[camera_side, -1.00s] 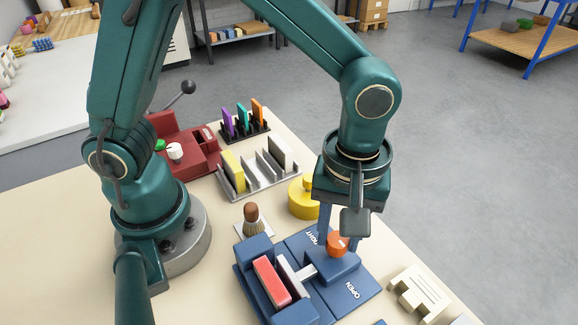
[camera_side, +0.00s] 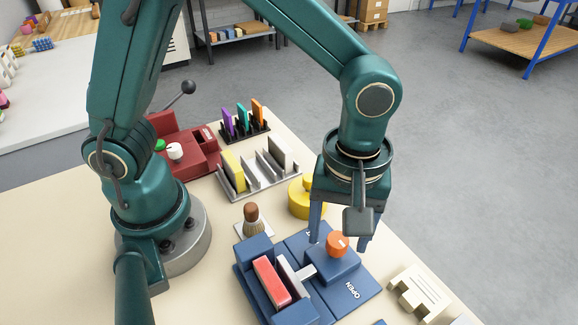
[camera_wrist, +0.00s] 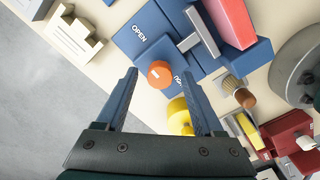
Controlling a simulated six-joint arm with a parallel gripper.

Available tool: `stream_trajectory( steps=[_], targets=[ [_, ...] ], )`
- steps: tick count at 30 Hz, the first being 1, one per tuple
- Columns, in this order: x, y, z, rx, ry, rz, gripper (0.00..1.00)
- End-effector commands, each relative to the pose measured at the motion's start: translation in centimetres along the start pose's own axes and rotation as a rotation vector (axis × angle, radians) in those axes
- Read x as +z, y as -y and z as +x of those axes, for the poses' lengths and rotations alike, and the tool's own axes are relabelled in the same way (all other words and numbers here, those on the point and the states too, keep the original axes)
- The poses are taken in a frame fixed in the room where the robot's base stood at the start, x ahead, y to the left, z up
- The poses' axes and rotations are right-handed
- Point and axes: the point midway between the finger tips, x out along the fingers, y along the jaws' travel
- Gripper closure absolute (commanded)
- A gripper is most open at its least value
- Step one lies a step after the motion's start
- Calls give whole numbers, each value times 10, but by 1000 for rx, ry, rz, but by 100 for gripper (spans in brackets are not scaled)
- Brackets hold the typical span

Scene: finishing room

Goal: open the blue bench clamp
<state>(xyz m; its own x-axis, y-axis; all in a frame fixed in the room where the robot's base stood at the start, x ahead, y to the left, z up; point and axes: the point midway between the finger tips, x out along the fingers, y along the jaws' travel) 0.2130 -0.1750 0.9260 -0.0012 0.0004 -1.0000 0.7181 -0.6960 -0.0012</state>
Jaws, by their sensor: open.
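The blue bench clamp (camera_side: 364,278) stands on the bench at the lower middle of the side view; it also shows at the top of the wrist view (camera_wrist: 145,13). A red block (camera_side: 271,280) sits between its jaws. The clamp's orange knob (camera_side: 337,243) has a pale mark on top and also shows in the wrist view (camera_wrist: 160,74). The word OPEN is printed on the base beside it. My gripper (camera_side: 339,243) is open and empty, its fingers spread on either side of the knob. In the wrist view the knob lies between and slightly beyond the fingertips (camera_wrist: 160,72).
A cream notched block (camera_side: 419,291) stands right of the clamp, near the bench edge. A brush (camera_side: 252,219) and a yellow round object (camera_side: 303,199) stand behind it. A grey rack (camera_side: 259,180) and a red machine (camera_side: 184,146) are farther back.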

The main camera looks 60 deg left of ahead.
Motion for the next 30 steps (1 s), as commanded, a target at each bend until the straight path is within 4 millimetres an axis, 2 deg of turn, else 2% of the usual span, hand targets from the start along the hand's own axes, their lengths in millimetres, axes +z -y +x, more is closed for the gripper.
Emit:
stream_trajectory(
  steps=[12,23,26,30],
  targets=[
    [0,-1,-47,3,-1,0,31],
    [-1,0,-50,1,0,-3,31],
    [-9,-1,-58,30,-7,-32,31],
    [-29,10,-85,113,-33,-112,31]
  ],
)
